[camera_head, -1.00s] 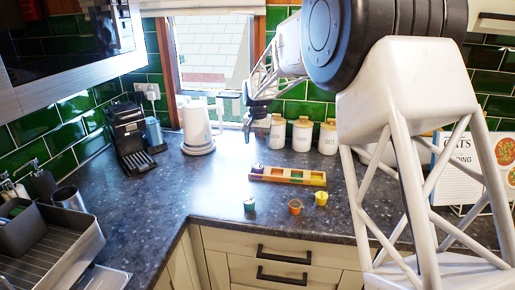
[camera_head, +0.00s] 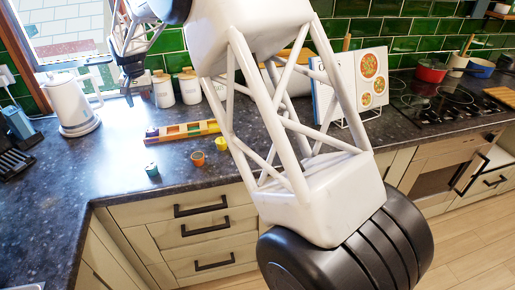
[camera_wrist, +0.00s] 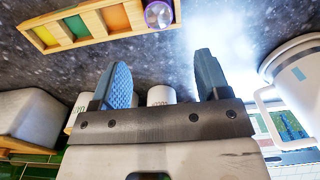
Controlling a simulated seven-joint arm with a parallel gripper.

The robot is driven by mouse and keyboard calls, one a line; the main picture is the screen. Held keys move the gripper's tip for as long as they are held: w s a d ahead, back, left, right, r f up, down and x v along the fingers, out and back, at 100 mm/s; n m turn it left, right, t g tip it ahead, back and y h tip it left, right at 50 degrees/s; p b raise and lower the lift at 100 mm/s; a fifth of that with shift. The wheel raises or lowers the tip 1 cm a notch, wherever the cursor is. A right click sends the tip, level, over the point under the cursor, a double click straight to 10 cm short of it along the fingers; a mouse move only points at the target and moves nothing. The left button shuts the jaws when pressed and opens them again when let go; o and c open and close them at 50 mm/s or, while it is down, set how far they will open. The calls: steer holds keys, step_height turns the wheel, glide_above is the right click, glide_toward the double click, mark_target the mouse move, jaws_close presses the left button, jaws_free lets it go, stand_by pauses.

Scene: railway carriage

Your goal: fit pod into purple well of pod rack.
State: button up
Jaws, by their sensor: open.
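The pod rack (camera_head: 205,127) is a long wooden block on the dark counter, with coloured wells in a row. A purple pod (camera_wrist: 158,14) sits in or on its end well, the left end in the head view; I cannot tell whether it is fully seated. A teal-green pod (camera_head: 151,169), an orange pod (camera_head: 197,158) and a yellow pod (camera_head: 222,144) stand apart in front of the rack. My gripper (camera_wrist: 162,65) is open and empty, away from the rack, near the canisters and kettle in the head view.
A white kettle (camera_head: 73,105) stands to the left, white canisters (camera_head: 189,86) behind the rack. A recipe stand (camera_head: 349,82) and hob (camera_head: 445,95) are to the right. The counter between the kettle and the pods is clear.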

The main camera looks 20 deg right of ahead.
steer(key=s+d+r+t, duration=0.1)
steer(key=s+d+r, duration=0.5)
steer(key=s+d, duration=0.5)
steer(key=s+d+r, duration=0.6)
steer(key=s+d, duration=0.5)
steer(key=s+d+f, duration=0.2)
steer(key=s+d, duration=0.2)
steer(key=s, duration=0.6)
steer(key=s+d+f+t, duration=0.1)
steer(key=s+d, duration=0.4)
steer(key=s, duration=0.6)
steer(key=s+d+f, duration=0.3)
steer(key=s+d, duration=0.1)
steer(key=s, duration=0.7)
steer(key=shift+d+t, duration=0.25)
steer(key=shift+t, duration=0.05)
